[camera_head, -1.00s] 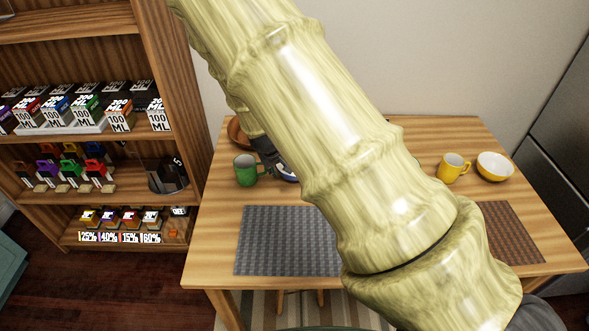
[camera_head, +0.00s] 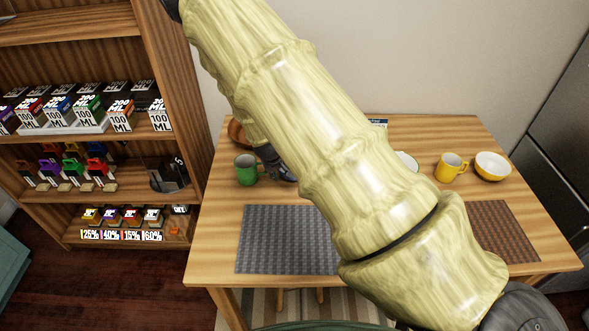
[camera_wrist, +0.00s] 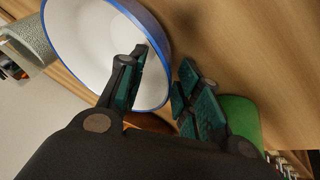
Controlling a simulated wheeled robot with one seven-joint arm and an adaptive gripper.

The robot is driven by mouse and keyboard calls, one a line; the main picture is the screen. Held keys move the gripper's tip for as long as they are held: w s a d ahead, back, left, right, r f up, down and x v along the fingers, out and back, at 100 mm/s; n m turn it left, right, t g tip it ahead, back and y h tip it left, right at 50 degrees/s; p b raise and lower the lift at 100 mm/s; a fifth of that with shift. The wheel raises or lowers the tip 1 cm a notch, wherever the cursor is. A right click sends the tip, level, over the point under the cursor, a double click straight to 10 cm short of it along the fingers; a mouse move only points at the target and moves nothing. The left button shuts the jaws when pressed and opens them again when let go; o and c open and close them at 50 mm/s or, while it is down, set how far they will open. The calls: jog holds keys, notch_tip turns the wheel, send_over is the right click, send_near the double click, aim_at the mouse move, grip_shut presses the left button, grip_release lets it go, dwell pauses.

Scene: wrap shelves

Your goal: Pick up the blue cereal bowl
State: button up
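The blue cereal bowl shows in the wrist view with a white inside and a blue rim (camera_wrist: 157,38). In the head view my arm and gripper hide almost all of it. My gripper (camera_wrist: 163,88) is open, with one finger over the inside of the bowl and the other outside its wall. The near part of the rim lies between the fingers, with a gap to the outer finger. In the head view my gripper (camera_head: 277,166) is partly hidden behind my arm, beside the green mug.
The green mug (camera_head: 246,170) stands close to the gripper's left. A brown bowl (camera_head: 236,132) is behind it. A yellow mug (camera_head: 450,168), a yellow bowl (camera_head: 493,165) and a green-rimmed bowl (camera_head: 408,160) are at right. A grey placemat (camera_head: 285,240) lies in front. Shelves (camera_head: 170,120) stand left.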

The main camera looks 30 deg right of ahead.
grip_shut()
jog(key=shift+r, duration=0.2)
